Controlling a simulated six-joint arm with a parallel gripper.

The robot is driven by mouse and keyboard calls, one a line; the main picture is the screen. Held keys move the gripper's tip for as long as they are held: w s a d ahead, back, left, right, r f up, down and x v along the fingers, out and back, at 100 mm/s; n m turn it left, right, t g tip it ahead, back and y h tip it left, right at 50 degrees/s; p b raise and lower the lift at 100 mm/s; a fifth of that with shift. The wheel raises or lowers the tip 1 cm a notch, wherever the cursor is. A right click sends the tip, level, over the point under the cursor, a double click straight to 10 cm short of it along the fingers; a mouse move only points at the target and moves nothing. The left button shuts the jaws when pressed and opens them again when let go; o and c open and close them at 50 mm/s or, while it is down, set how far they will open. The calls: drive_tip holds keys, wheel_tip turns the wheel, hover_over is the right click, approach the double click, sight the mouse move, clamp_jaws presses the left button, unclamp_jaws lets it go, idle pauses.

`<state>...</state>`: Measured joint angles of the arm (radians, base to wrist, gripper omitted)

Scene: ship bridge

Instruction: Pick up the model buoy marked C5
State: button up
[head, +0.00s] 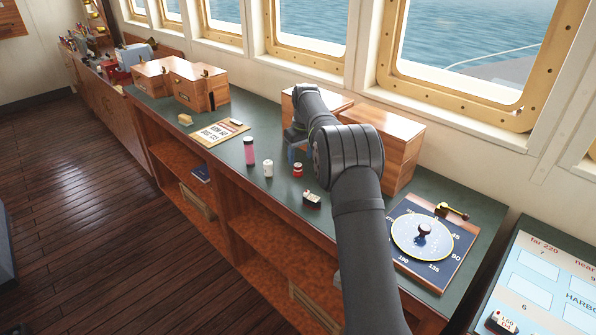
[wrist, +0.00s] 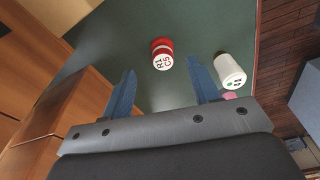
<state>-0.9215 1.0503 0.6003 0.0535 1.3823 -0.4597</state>
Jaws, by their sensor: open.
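The red model buoy (wrist: 161,49) has a white top with dark lettering that reads like "R1" over "C5". It stands on the green counter top ahead of my fingertips in the wrist view. In the head view it is the small red and white piece (head: 298,170). My gripper (wrist: 161,70) is open, its two blue fingers apart with nothing held between them. In the head view a blue finger (head: 291,154) shows behind and slightly left of the buoy; the rest of my gripper is mostly hidden by my arm.
A white cylinder (wrist: 230,70) with dark marks stands right of the buoy in the wrist view. Wooden boxes (head: 402,145) stand behind my arm. A dial board (head: 443,252) lies at the right.

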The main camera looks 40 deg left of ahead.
sight(298, 165)
drive_tip(key=f, duration=0.2)
drive_tip(key=a+f, duration=0.1)
drive_tip(key=f, duration=0.2)
drive_tip(key=shift+a+f, duration=0.1)
drive_tip(key=shift+f, duration=0.15)
drive_tip(key=c, duration=1)
